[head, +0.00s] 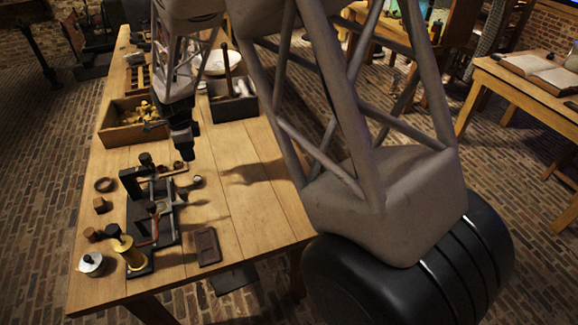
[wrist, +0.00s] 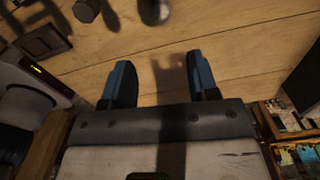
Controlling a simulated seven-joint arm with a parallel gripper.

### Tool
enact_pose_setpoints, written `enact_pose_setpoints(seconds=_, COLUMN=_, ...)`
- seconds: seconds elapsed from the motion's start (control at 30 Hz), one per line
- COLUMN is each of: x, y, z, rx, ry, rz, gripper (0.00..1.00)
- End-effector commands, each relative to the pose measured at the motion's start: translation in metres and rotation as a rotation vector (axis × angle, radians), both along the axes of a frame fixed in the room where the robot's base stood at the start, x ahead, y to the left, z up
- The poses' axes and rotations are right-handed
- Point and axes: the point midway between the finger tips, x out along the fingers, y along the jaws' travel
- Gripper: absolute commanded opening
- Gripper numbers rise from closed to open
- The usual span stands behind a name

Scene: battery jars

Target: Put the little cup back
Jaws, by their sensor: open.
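My gripper (head: 183,150) hangs above the wooden table, in front of the wooden crate. In the wrist view its two blue-faced fingers (wrist: 160,80) are spread apart, with only bare planks between them. A small pale cup-like piece (head: 197,181) stands on the table to the right of the dark apparatus (head: 140,222), below my gripper in the head view and apart from it. A pale rounded piece (wrist: 154,10), cut off by the top edge of the wrist view, may be the same one. I cannot tell for sure which small piece is the little cup.
A wooden crate (head: 112,138) with yellowish pieces and a dark box (head: 238,112) stand behind my gripper. A brass spool (head: 131,255), a white-topped jar (head: 92,264), a ring (head: 104,184) and a dark flat tray (head: 208,247) lie nearer. The table's right side is clear.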

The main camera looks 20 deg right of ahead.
Motion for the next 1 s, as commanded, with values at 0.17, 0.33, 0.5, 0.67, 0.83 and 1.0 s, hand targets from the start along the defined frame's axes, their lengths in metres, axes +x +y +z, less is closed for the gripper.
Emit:
enact_pose_setpoints(seconds=0.17, x=-0.012, y=-0.013, z=0.020, rx=0.003, ry=-0.012, rz=0.063, gripper=0.54)
enact_pose_setpoints(seconds=0.33, x=-0.034, y=-0.034, z=0.051, rx=0.003, ry=-0.030, rz=0.177, gripper=0.54)
enact_pose_setpoints(seconds=0.5, x=-0.065, y=-0.059, z=0.084, rx=0.001, ry=-0.050, rz=0.323, gripper=0.54)
enact_pose_setpoints(seconds=0.67, x=-0.096, y=-0.081, z=0.114, rx=-0.006, ry=-0.072, rz=0.462, gripper=0.54)
enact_pose_setpoints(seconds=0.83, x=-0.132, y=-0.103, z=0.141, rx=-0.016, ry=-0.093, rz=0.608, gripper=0.54)
enact_pose_setpoints(seconds=1.0, x=-0.169, y=-0.124, z=0.162, rx=-0.032, ry=-0.112, rz=0.754, gripper=0.54)
